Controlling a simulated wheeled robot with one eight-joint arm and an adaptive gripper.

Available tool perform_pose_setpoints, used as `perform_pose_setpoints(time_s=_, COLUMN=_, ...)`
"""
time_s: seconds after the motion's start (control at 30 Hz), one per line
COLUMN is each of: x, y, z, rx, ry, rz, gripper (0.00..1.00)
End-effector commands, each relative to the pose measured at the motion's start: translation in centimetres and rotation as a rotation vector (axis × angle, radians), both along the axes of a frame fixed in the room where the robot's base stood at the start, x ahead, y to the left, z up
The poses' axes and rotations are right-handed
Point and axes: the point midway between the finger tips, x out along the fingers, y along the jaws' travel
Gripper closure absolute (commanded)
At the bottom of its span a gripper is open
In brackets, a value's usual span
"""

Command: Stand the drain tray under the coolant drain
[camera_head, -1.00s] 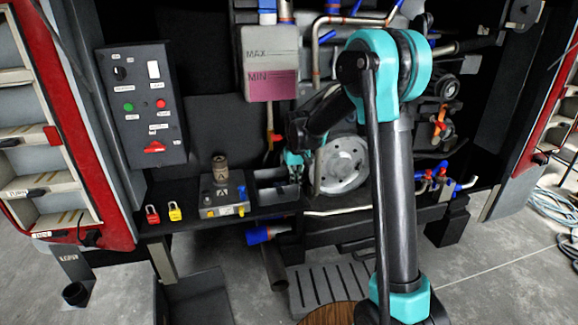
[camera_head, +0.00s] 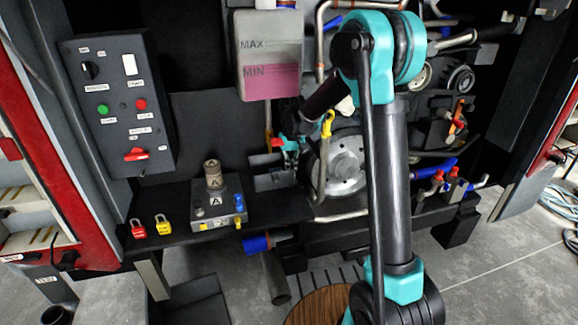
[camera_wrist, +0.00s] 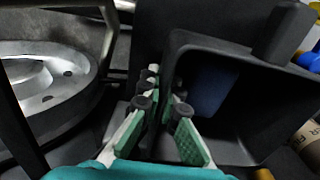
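The drain tray (camera_head: 274,181) is a dark grey, open-topped box above the shelf, right of the grey unit with the A labels. In the wrist view the tray (camera_wrist: 245,150) fills the right side, its opening facing me, with a dark blue patch inside. My gripper (camera_head: 289,144) is at the tray's right-hand side in the head view. In the wrist view my gripper's green-padded fingers (camera_wrist: 162,105) stand close together astride the near wall and look shut on it. A blue-collared drain pipe (camera_head: 258,243) points down below the shelf; I cannot tell whether it is the coolant drain.
The grey unit (camera_head: 217,207) stands left of the tray, with red and yellow padlocks (camera_head: 150,228) beside it. A metal wheel (camera_head: 345,165) is close on the right. The coolant tank (camera_head: 268,60) hangs above. A round wooden top (camera_head: 318,306) is low in front.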

Motion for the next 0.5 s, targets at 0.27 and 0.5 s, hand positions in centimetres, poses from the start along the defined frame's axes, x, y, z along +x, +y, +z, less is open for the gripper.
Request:
perform_pose_setpoints(time_s=0.27, x=0.0, y=0.0, z=-1.1, rx=0.0, ry=0.0, rz=0.0, gripper=1.0)
perform_pose_setpoints(time_s=0.5, x=0.0, y=0.0, z=-3.6, rx=0.0, ry=0.0, rz=0.0, gripper=1.0)
